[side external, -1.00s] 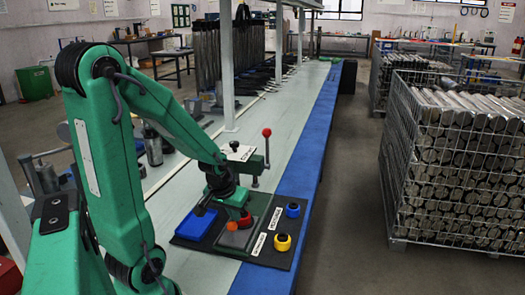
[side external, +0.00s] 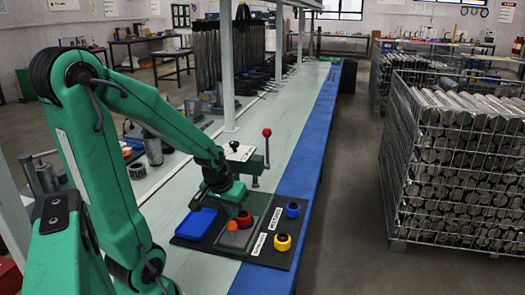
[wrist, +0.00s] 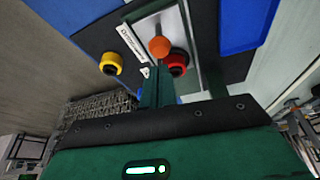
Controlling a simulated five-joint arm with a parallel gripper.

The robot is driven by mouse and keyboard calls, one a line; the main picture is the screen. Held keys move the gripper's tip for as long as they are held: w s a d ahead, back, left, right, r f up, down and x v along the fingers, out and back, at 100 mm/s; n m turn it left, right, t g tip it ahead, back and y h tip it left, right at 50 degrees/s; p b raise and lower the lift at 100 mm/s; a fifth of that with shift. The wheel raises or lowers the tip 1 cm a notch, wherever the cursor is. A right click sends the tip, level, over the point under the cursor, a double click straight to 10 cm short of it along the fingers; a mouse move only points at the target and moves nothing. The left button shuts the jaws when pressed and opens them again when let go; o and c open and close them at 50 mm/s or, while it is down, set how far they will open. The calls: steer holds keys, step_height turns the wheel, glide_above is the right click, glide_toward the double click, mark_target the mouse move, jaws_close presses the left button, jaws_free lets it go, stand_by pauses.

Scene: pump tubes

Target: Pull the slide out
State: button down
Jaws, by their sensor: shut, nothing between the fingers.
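The slide is a grey plate (side external: 236,238) in a dark green frame on a black board, with an orange knob (side external: 232,226) on it. In the wrist view, the plate (wrist: 165,22) and knob (wrist: 159,47) show just past my fingers. My gripper (side external: 238,207) is above the frame, close to the knob; I cannot tell whether it touches. In the wrist view, my gripper (wrist: 156,72) is shut and empty, pointing towards the knob. Part of the frame is hidden by my gripper in the side view.
A red-ringed knob (side external: 244,218) is close beside the orange one. A yellow knob (side external: 282,242) and a blue knob (side external: 293,209) sit to the right. A blue tray (side external: 195,223) is left. A red-balled lever (side external: 266,133) stands behind. The bench beyond is mostly clear.

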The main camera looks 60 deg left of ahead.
steer(key=v, duration=0.7)
steer(key=shift+r, duration=0.35)
steer(key=shift+d, duration=0.1)
steer(key=shift+w, duration=0.1)
steer(key=d+r+m+t+h, duration=0.1)
steer(key=d+r+m, duration=0.1)
steer(key=d, duration=0.5)
steer(key=s+d+r+m+t+h, duration=0.1)
steer(key=d+r+m, duration=0.2)
steer(key=d+m, duration=0.2)
steer(key=shift+s+d+r, duration=0.2)
steer(key=shift+d+r, duration=0.1)
steer(key=shift+d, duration=0.75)
stand_by(0.3)
